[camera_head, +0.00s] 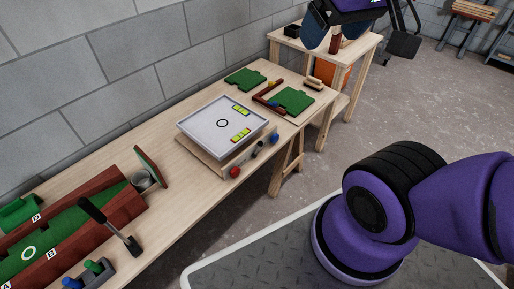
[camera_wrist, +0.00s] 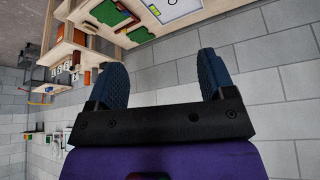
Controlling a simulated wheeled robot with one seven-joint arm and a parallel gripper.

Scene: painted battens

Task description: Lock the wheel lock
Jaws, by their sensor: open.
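My gripper (camera_wrist: 162,62) is open and empty, with its two dark blue fingers spread wide in the wrist view. In the head view it shows only partly at the top edge, high above the far small table and away from the long bench. No part clearly reads as a wheel lock. A white square board (camera_head: 222,124) on a wooden base stands on the bench. Along its front side are a red knob (camera_head: 235,172), a dark knob (camera_head: 257,150) and a blue knob (camera_head: 274,138). Whether one of these belongs to the wheel lock I cannot tell.
A red-brown framed green box (camera_head: 122,208) with a black lever (camera_head: 108,226) is at the near left. Green and blue pegs (camera_head: 94,267) sit in a grey block. Green plates (camera_head: 293,100) lie at the bench's far end. A small wooden table (camera_head: 352,47) stands beyond.

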